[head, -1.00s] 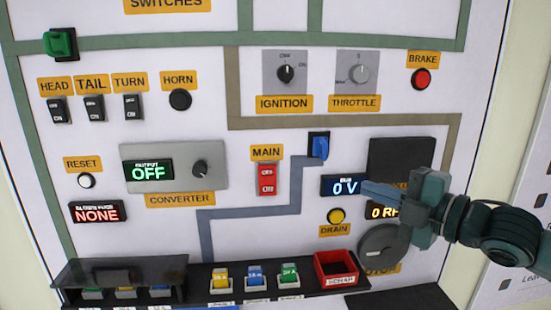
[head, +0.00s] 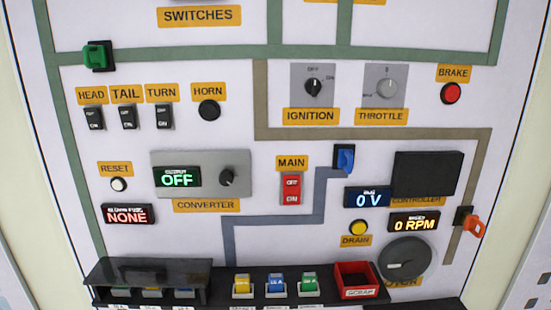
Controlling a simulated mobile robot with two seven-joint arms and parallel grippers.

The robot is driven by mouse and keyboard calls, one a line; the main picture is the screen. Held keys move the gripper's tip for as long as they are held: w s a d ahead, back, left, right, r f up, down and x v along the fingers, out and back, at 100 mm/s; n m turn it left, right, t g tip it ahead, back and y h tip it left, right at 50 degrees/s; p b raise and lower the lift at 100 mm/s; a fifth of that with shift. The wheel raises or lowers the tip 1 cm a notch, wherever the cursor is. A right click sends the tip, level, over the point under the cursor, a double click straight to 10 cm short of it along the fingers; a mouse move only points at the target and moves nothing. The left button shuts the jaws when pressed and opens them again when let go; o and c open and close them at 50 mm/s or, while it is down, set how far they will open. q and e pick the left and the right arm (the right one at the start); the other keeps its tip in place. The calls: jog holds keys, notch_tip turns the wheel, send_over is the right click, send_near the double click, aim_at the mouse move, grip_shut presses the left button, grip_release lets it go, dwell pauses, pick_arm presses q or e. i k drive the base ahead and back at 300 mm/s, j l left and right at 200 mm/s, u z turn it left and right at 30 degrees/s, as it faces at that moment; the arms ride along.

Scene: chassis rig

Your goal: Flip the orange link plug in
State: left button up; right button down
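The orange link plug (head: 472,227) sits at a dark socket (head: 462,217) on the right side of the panel, on the brown line, right of the speed display reading 0 RPM. It looks tilted outward and down to the right; I cannot tell how far it is seated. A blue plug (head: 344,158) is at a socket on the blue line, and a green plug (head: 98,55) is at a socket at the upper left. Neither of my grippers shows in the head view now.
The bus display (head: 367,197) reads 0 V. The main switch (head: 291,188) is red. A shelf at the bottom holds yellow, blue and green fuses (head: 275,284), a red scrap bin (head: 355,280) and a dark covered box (head: 148,272).

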aim_at(469, 222)
jog(key=z, duration=1.25)
